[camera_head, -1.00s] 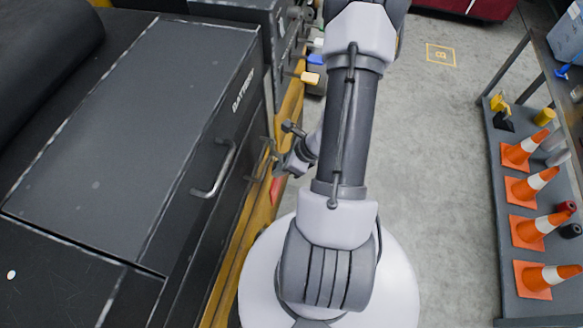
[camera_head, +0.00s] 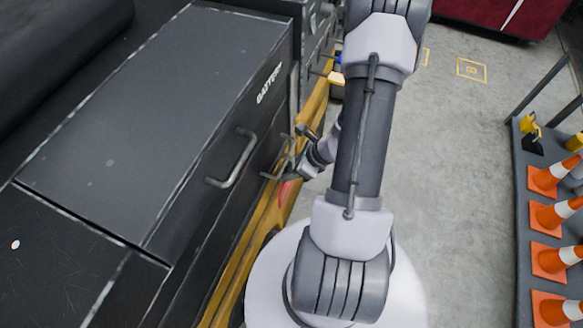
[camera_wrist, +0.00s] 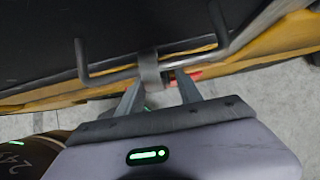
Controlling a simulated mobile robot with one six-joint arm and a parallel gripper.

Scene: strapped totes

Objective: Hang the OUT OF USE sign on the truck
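The truck has a dark body with a battery cover (camera_head: 150,110) marked BATTERY and a yellow lower edge (camera_head: 262,228). A metal bar (camera_wrist: 110,73) with upturned ends sticks out from its side, with a grey band (camera_wrist: 150,70) around its middle. In the head view my gripper (camera_head: 300,168) is small and partly behind my arm. A small red patch (camera_head: 285,192) shows on or near the yellow edge; I cannot tell what it is. I cannot make out the OUT OF USE sign.
A handle (camera_head: 235,162) sticks out of the truck's side close to my gripper. A dark rack (camera_head: 523,240) with several orange cones (camera_head: 550,218) stands at the right. Clear grey floor (camera_head: 450,200) lies between truck and rack. A red object (camera_head: 490,12) is at the back.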

